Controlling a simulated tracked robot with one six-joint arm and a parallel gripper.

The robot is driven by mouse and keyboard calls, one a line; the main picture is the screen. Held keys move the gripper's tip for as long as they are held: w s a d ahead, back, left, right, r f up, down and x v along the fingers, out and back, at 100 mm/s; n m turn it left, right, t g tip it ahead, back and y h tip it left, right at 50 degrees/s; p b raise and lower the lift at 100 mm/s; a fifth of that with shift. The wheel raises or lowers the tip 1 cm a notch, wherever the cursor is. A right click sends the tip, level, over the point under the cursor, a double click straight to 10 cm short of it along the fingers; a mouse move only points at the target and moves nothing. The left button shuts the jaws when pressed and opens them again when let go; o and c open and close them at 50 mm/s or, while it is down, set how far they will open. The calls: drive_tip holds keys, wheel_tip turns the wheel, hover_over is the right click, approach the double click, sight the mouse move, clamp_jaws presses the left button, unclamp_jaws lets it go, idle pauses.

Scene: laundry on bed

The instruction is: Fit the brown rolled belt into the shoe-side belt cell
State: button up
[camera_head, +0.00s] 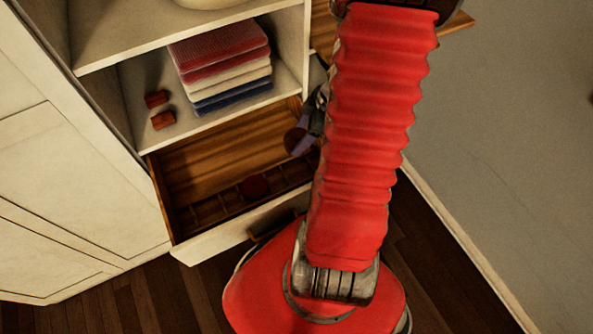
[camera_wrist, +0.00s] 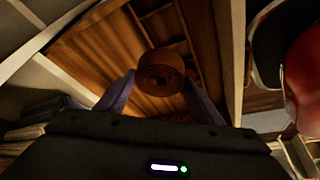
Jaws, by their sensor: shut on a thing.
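The brown rolled belt (camera_wrist: 160,72) shows as a coil between the two purple-grey fingertips of my gripper (camera_wrist: 158,95) in the wrist view. My gripper is shut on it. In the head view the belt (camera_head: 293,141) and my gripper (camera_head: 308,137) are at the right part of the open wooden drawer (camera_head: 225,150), partly hidden by my red arm. The belt appears held above the drawer. A row of small cells (camera_head: 208,211) runs along the drawer's front. I cannot tell which cell is the shoe-side one.
Folded cloths (camera_head: 222,65) are stacked on the shelf above the drawer. The white drawer front (camera_head: 225,238) and the shelf edge (camera_head: 220,124) bound the drawer opening. Its left floor looks clear.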

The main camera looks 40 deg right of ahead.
drive_tip(key=shift+f, duration=2.05)
drive_tip(key=shift+f, duration=2.95)
drive_tip(key=shift+f, duration=2.05)
drive_tip(key=shift+f, duration=0.6)
drive_tip(key=o, duration=1.2)
drive_tip(key=shift+o, duration=0.2)
drive_tip(key=shift+r, duration=0.15)
